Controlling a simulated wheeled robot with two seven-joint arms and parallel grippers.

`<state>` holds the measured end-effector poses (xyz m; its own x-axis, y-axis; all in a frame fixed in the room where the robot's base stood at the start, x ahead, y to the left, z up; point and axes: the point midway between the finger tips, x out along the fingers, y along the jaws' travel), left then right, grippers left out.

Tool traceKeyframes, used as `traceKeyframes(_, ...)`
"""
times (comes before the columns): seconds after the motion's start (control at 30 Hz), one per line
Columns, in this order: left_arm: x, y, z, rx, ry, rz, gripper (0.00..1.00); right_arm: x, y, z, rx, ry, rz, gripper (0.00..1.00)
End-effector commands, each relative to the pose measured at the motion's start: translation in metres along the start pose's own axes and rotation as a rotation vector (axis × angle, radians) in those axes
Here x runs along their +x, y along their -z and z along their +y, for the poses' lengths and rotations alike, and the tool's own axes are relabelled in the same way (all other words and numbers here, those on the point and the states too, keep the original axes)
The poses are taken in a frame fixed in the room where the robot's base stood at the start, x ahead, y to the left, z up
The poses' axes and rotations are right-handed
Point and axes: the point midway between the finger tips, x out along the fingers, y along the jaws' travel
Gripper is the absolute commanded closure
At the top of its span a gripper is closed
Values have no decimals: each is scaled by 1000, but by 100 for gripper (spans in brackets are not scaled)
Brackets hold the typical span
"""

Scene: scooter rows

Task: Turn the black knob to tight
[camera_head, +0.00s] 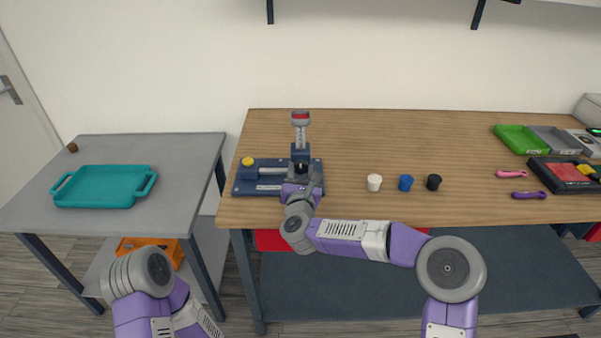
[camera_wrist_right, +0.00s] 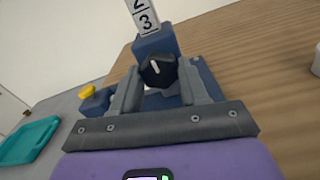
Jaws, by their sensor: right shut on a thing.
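The black knob (camera_wrist_right: 158,70) sits on the blue fixture (camera_head: 245,188) on the wooden bench. In the wrist view its white pointer line tilts slightly left of straight up. My right gripper (camera_head: 303,177) is shut on the knob, one finger on each side; it also shows in the wrist view (camera_wrist_right: 159,86). In the head view the gripper partly hides the knob. A post with a red-topped head (camera_head: 300,117) stands behind it; a number plate (camera_wrist_right: 145,16) reading 3 shows above the knob. My left arm shows at the lower left, but its gripper is out of view.
A yellow button (camera_head: 247,161) is on the fixture's left. White (camera_head: 374,182), blue (camera_head: 406,183) and black (camera_head: 433,182) caps stand to the right. A teal tray (camera_head: 104,186) lies on the grey side table. Trays and tools occupy the bench's right end.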

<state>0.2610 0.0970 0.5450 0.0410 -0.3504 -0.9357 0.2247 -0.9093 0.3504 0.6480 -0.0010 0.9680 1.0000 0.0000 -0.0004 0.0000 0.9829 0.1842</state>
Motion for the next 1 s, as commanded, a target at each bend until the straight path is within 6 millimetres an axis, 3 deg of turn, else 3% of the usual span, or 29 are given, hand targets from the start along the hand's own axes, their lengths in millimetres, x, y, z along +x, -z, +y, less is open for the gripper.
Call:
traceKeyframes(0.53, 0, 0, 0, 0, 0, 0, 100, 0, 0, 0, 29, 0, -1, 87)
traceKeyframes(0.57, 0, 0, 0, 0, 0, 0, 100, 0, 0, 0, 29, 0, -1, 55)
traceKeyframes(0.7, 0, 0, 0, 0, 0, 0, 100, 0, 0, 0, 28, 0, -1, 33)
traceKeyframes(1.0, 0, 0, 0, 0, 0, 0, 100, -1, 0, 0, 27, 0, 0, 31)
